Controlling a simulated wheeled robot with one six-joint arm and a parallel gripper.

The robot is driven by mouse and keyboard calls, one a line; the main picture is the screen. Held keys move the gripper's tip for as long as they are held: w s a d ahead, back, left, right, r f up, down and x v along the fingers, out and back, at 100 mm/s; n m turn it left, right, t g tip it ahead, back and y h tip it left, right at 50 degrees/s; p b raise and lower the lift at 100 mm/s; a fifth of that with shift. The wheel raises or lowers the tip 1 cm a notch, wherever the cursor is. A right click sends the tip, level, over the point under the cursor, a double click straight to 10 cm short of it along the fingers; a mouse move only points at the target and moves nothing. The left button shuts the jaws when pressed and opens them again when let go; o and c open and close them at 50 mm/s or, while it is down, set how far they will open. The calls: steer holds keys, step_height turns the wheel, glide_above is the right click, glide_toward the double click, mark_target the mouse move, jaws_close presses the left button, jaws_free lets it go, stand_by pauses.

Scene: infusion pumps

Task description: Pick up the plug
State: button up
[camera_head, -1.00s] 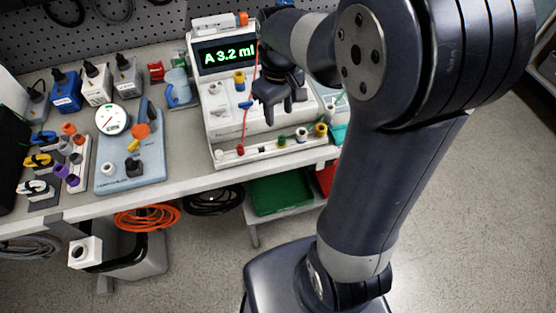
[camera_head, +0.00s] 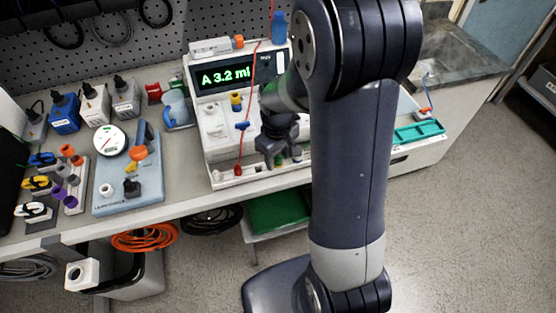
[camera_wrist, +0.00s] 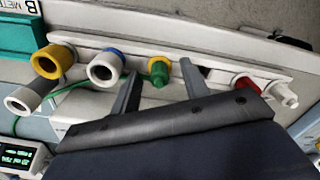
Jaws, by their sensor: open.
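My gripper (camera_head: 274,152) is open above the front rail of the white infusion pump (camera_head: 222,88). In the wrist view, its two fingers (camera_wrist: 160,84) point at the rail, and a green plug (camera_wrist: 158,71) shows in the gap between them, not gripped. A red plug (camera_wrist: 246,84) and a white tip (camera_wrist: 283,95) sit to the right. In the head view, the red plug (camera_head: 238,170) stands on the rail, while my gripper and arm hide much of the rail's right part.
A red line (camera_head: 249,100) with a blue clip hangs over the pump front. Left are a blue tray (camera_head: 128,195) with a gauge and a rack of coloured connectors (camera_head: 72,185). A teal tray (camera_head: 418,132) lies right. Below is a green bin (camera_head: 278,212).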

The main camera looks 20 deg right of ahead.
jaws_close()
stand_by(0.4)
